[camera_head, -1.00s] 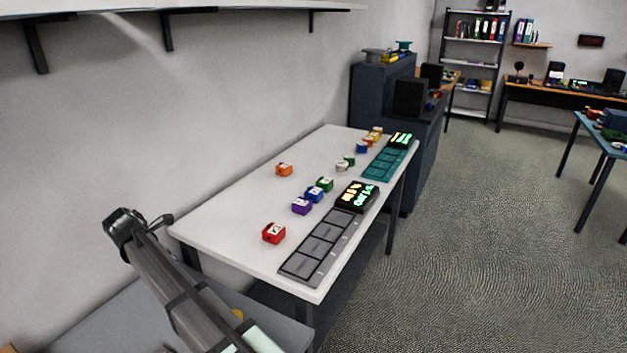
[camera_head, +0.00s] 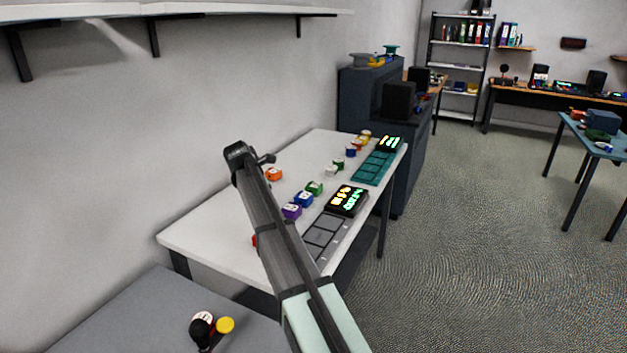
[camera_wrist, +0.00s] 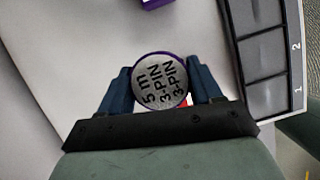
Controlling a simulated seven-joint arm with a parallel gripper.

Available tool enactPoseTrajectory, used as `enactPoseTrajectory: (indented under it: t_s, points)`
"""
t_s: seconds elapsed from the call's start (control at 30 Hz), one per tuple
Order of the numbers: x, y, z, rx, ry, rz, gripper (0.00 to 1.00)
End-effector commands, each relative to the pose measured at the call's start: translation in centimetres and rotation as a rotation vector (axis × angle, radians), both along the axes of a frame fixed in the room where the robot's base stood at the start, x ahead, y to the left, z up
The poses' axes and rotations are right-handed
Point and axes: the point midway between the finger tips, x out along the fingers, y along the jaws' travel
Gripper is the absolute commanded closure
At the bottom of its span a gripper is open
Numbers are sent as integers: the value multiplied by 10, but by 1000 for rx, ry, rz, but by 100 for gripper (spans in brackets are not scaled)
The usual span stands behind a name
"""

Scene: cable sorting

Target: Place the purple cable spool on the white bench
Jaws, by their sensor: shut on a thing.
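My gripper (camera_wrist: 158,70) shows in the wrist view with its two blue fingers on either side of a round spool (camera_wrist: 161,84). The spool has a purple rim and a grey face marked "5 m 3-PIN 3-PIN". The gripper is shut on it. Behind it lies the white bench (camera_wrist: 62,48), which is also in the head view (camera_head: 200,236). In the head view my arm crosses in front of the bench, and the gripper and spool are hidden there.
A purple block (camera_head: 291,211) and several other coloured blocks stand on the bench. A red block is mostly hidden by my arm. A grey numbered strip (camera_head: 322,237) and a teal strip (camera_head: 368,171) lie along the right edge. The bench's left end is clear.

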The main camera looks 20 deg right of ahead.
Motion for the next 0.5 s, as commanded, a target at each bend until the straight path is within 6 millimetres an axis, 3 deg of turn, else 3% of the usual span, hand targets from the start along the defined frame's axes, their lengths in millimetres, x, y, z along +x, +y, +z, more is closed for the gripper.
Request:
enactPoseTrajectory:
  t_s: [0.1, 0.2, 0.37, 0.5]
  points:
    - [4, -28, 7, -1, -2, -12, 70]
    - [5, -40, 11, -2, -3, -16, 70]
    - [5, -48, 7, -2, -1, -18, 70]
    - [5, -48, -11, -2, 0, -18, 70]
